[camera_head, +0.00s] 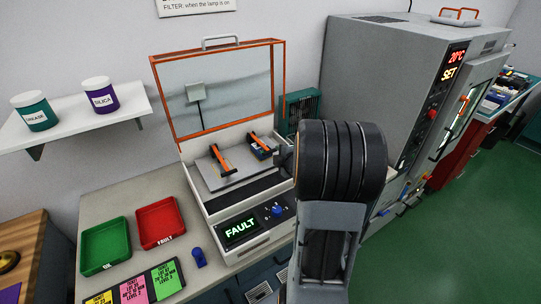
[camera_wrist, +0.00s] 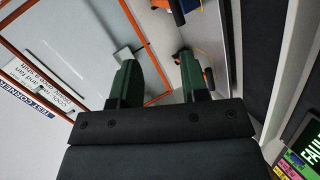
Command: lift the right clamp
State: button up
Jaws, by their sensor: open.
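The right clamp (camera_head: 258,143), with an orange-and-black lever, stands on the grey plate of the open test unit. Part of it shows at the top edge of the wrist view (camera_wrist: 177,9), with something blue beside it. The left clamp (camera_head: 221,159) stands to its left on the same plate; what looks like it shows beyond my fingers in the wrist view (camera_wrist: 184,58). My gripper (camera_head: 281,160) is just to the right of the right clamp, largely hidden by my arm. In the wrist view its two green fingers (camera_wrist: 160,75) are apart with nothing held.
The orange-framed lid (camera_head: 220,90) stands open behind the clamps. The front panel (camera_head: 240,228) shows FAULT. A green tray (camera_head: 105,262) and a red tray (camera_head: 177,236) lie left on the bench. A large grey oven (camera_head: 385,85) stands to the right.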

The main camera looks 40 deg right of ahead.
aim_at(270, 151)
jog(key=d+f+n, duration=0.1)
jog(key=s+f+n+t+y, duration=0.1)
jog(key=f, duration=0.1)
jog(key=d+f+n+t+y, duration=0.1)
jog(key=shift+s+d+f+n, duration=0.2)
jog(key=shift+d+f+n, duration=0.05)
jog(key=shift+d+n, duration=0.15)
jog(key=p+x, duration=0.1)
jog(key=x, duration=0.5)
jog(key=p+x, duration=0.1)
jog(key=x, duration=0.6)
jog(key=shift+w+a+p, duration=0.2)
jog(key=shift+w+p, duration=0.05)
jog(key=shift+p, duration=0.15)
grip_shut()
